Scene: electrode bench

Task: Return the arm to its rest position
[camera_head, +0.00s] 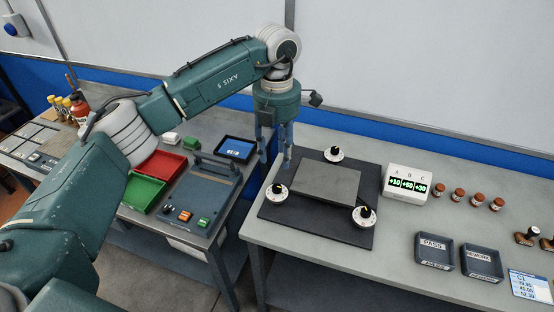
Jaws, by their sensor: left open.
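My left arm comes in from the left and reaches over the benches. Its left gripper (274,153) points down, open and empty, above the gap between the left bench and the right bench. The gripper is just left of the black mat (330,235) on the right bench. On the mat lies a grey plate (326,192) with several round white dials with black knobs around it, one of them a dial (276,192) near the gripper. My right gripper does not show.
The left bench holds a red tray (160,166), a green tray (142,193), a switch panel device (194,196) and a tablet (236,149). The right bench (410,268) holds a display box (405,184), brown-capped bottles, a PASS tray (434,250) and a REWORK tray (481,262).

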